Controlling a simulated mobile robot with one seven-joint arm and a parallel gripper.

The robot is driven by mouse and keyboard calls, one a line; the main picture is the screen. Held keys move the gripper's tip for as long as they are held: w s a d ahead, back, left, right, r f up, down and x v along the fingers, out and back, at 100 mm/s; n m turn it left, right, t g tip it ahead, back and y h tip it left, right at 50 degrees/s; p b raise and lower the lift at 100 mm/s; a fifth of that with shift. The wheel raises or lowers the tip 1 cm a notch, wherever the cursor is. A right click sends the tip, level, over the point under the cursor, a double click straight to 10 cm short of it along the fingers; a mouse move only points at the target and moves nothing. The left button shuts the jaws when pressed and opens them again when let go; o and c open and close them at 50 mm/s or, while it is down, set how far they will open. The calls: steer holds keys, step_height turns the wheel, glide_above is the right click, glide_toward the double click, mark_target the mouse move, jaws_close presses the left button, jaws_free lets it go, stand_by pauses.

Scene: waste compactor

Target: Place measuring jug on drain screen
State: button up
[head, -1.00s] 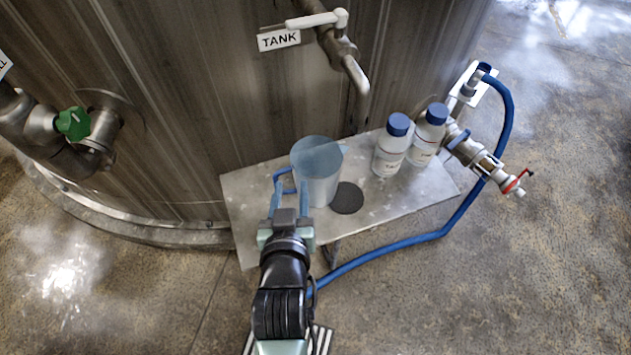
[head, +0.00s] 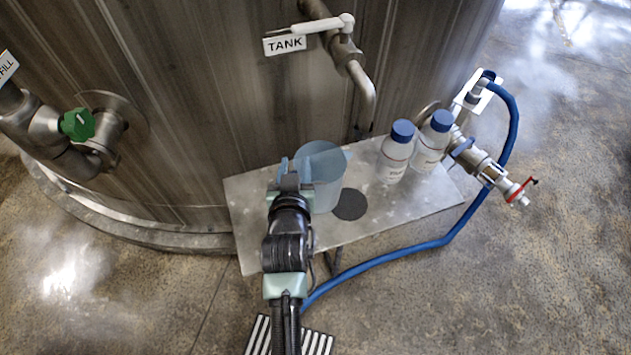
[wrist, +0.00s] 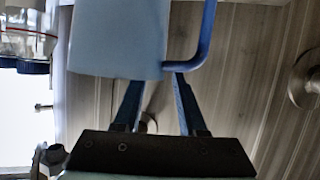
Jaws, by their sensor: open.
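The measuring jug (head: 325,195), pale blue and translucent, stands upright on the metal shelf. In the wrist view the jug (wrist: 118,40) fills the upper middle, with its blue handle (wrist: 207,35) on the right. My gripper (head: 291,168) is open at the jug's left side, where the handle is. In the wrist view its blue fingers (wrist: 158,92) are spread, one by the jug body and one by the handle's lower bend; contact cannot be told. A dark round disc (head: 349,205), apparently the drain screen, lies on the shelf just right of the jug.
Two white bottles with blue caps (head: 396,158) (head: 432,145) stand right of the disc on the shelf (head: 400,208). A tank spout (head: 364,92) hangs above. A blue hose (head: 410,241) and a red-handled valve (head: 515,192) lie beyond the right edge. The shelf's front left is clear.

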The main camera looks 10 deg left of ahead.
steer(key=shift+c, duration=0.3)
jaws_close()
steer(key=shift+s+f, duration=0.1)
stand_by(1.0)
